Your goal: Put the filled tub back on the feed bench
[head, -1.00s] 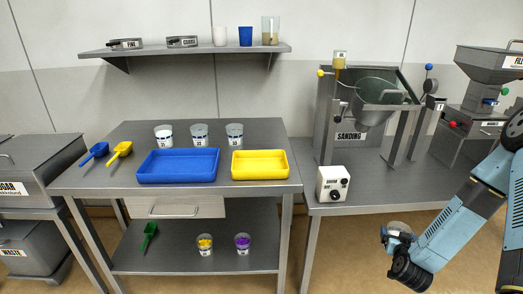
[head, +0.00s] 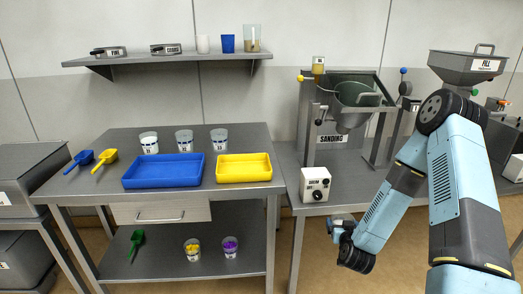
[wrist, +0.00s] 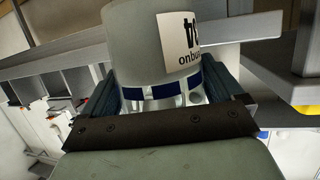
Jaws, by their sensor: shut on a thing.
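My gripper (head: 337,226) is shut on a pale tub. In the wrist view the tub (wrist: 147,40) fills the space between the fingers of the gripper (wrist: 165,95), with a dark blue band and a white label. In the head view the tub (head: 341,217) is small and partly hidden by my gripper, low in front of the gap by the right bench. Its contents cannot be seen. The left bench (head: 236,137) carries three white tubs in a row at its back, the nearest to the right (head: 219,140). I cannot tell which bench is the feed bench.
A blue tray (head: 163,184) and a yellow tray (head: 244,180) lie along the left bench's front, with two scoops at its left. A control box (head: 316,184) stands on the right bench's front edge, close behind my gripper. The sanding machine (head: 340,120) stands behind.

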